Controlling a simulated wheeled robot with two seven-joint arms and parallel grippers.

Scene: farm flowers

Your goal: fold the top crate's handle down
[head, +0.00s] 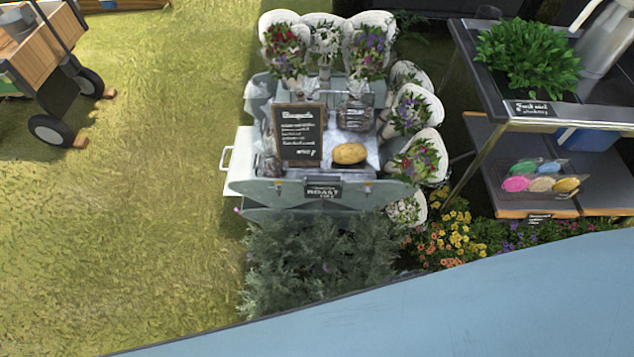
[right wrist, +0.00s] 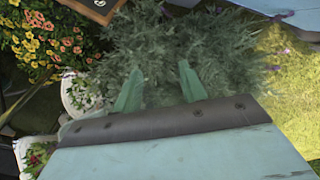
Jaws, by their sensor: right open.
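A pale grey-blue crate (head: 240,178) stands in the middle of the head view, with a small dark sign on its front. My left gripper is not in view.
A bush (head: 310,258) stands in front. A shelf cart (head: 480,150) is at right.

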